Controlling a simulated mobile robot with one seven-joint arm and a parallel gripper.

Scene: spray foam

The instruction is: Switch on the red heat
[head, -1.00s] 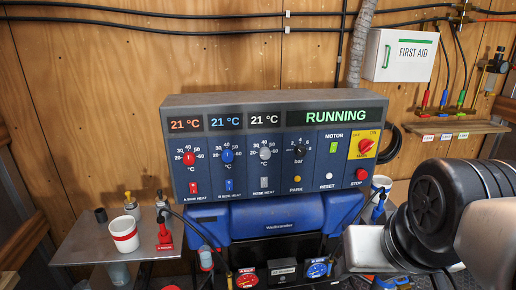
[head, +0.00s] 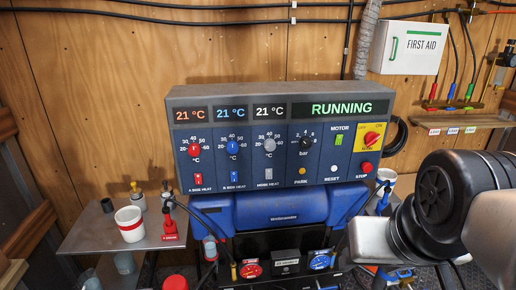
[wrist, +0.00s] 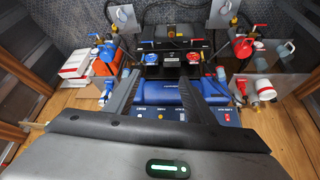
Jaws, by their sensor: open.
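The grey-blue control panel (head: 255,165) stands upright behind a blue machine and its display reads RUNNING. The red heat switch (head: 198,181), labelled A SIDE HEAT, is a small red rocker at the panel's lower left, below the red knob (head: 194,149). Whether it is on or off is too small to tell. In the wrist view the panel (wrist: 170,117) appears upside down, partly hidden by my gripper. My gripper (wrist: 163,78) is open, with nothing between its fingers. In the head view only my arm links show, at the right; the fingers are outside that view.
A blue switch (head: 232,178) and a grey switch (head: 269,175) sit right of the red one. A metal shelf (head: 95,235) at the left holds a white cup (head: 130,223) and a red valve (head: 169,225). Several hoses hang around the machine. Space before the panel's left half looks clear.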

